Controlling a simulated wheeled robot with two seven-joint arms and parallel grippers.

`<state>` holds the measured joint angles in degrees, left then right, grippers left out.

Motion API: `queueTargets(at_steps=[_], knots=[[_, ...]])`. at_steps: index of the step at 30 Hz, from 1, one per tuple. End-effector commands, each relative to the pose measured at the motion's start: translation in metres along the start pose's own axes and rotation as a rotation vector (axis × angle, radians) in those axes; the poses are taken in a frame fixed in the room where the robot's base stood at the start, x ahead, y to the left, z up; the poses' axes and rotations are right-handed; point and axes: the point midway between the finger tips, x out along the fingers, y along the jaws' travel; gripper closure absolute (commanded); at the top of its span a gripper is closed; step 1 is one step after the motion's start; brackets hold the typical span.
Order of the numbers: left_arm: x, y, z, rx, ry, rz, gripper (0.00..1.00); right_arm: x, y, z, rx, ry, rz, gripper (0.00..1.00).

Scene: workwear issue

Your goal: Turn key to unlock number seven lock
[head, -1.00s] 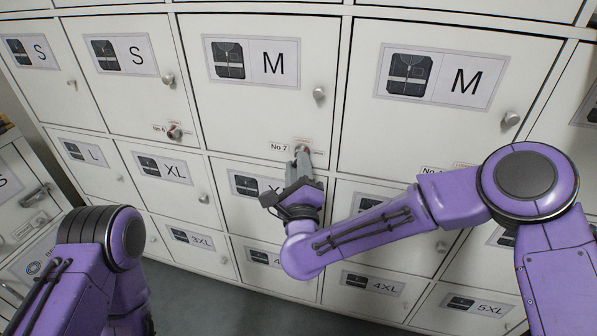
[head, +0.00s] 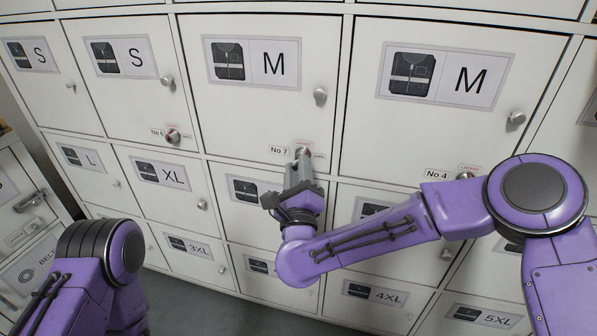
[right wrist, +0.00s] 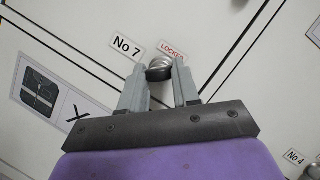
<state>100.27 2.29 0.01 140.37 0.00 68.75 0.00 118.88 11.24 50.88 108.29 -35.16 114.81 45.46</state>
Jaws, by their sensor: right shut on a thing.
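The number seven lock (head: 303,152) is at the lower right of a white locker door marked M, beside the No 7 label (head: 279,150). In the right wrist view the lock (right wrist: 159,69) is a round metal piece, next to a label reading LOCKED (right wrist: 172,50). My right gripper (head: 303,164) is at this lock from below, its two grey fingers on either side of it. It is shut on the key at the lock; the fingers mostly hide the key itself. My left gripper is out of view; only my left arm shows at the lower left.
The No 6 lock (head: 173,135) is to the left and the No 4 label (head: 436,174) to the right. A round door knob (head: 320,96) sticks out above the No 7 lock. Closed locker doors fill the wall. Grey floor shows at the bottom.

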Motion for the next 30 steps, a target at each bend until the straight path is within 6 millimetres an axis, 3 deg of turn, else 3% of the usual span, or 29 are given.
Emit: queueTargets(at_steps=[30], knots=[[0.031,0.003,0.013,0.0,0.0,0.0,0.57,0.003,-0.001,-0.003,0.148,0.005,-0.077,0.99]])
